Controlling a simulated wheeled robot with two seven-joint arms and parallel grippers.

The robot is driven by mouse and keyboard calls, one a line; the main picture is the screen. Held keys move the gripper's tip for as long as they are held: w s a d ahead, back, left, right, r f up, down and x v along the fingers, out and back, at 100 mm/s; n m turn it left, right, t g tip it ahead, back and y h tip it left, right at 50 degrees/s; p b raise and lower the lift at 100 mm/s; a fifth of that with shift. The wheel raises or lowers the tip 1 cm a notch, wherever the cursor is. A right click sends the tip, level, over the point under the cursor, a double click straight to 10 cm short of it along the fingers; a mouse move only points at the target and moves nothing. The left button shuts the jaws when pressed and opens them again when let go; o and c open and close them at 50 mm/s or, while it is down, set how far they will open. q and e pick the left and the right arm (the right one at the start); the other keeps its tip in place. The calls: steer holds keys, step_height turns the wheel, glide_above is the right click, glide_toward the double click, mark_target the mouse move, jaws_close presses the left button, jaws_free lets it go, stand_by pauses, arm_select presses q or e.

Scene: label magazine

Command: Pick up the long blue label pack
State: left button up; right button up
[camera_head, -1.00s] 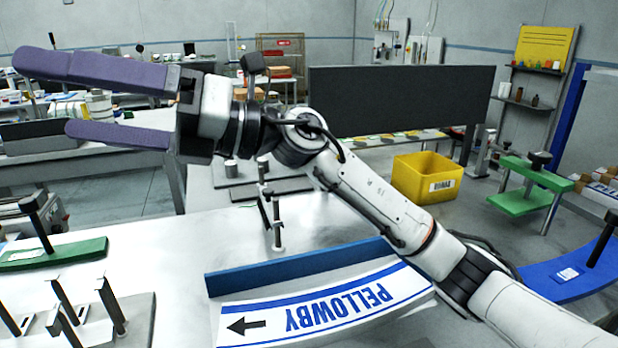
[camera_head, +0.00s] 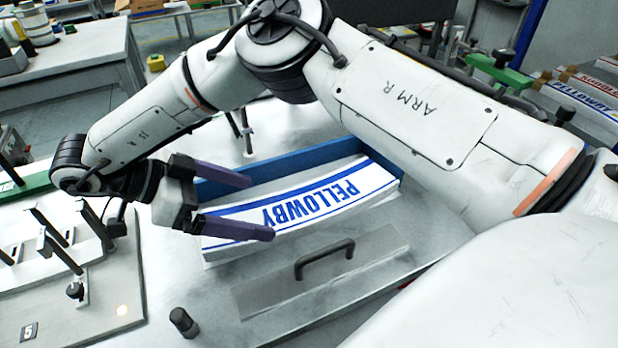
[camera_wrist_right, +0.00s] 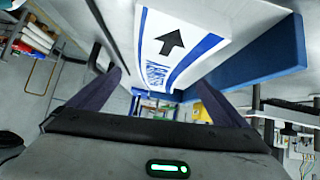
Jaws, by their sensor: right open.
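The long blue label pack (camera_head: 335,191) is a slightly curved white stack with blue stripes and "PELLOWBY" lettering. It lies on the pale table in front of a blue upright wall (camera_head: 290,160). My right gripper (camera_head: 262,208) is open, with purple fingers over the pack's left end; its arrow is hidden in the head view. In the right wrist view the pack (camera_wrist_right: 205,30) shows its black arrow beyond and above the spread fingers. Nothing is between the fingertips that I can tell as gripped. My left gripper is not in view.
A plate with a dark handle (camera_head: 325,262) lies in front of the pack. A dark knob (camera_head: 183,322) stands at the near edge. A fixture with upright posts (camera_head: 60,255) is at the left. More label packs (camera_head: 590,95) lie at the far right.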

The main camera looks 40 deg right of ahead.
mark_target(299, 204)
steer(key=shift+r+h, duration=0.25)
steer(key=shift+h, duration=0.55)
steer(key=shift+d, duration=0.2)
steer(key=x, duration=0.4)
steer(key=shift+d+f+p, duration=0.15)
steer(key=shift+d+p, duration=0.05)
steer(key=shift+p, duration=0.2)
steer(key=x, duration=0.1)
steer(key=p+x, duration=0.1)
steer(key=x, duration=0.3)
steer(key=shift+s+p, duration=0.25)
steer(key=shift+p, duration=0.1)
steer(key=shift+d, duration=0.15)
steer(key=c, duration=1.6)
steer(key=shift+c, duration=0.3)
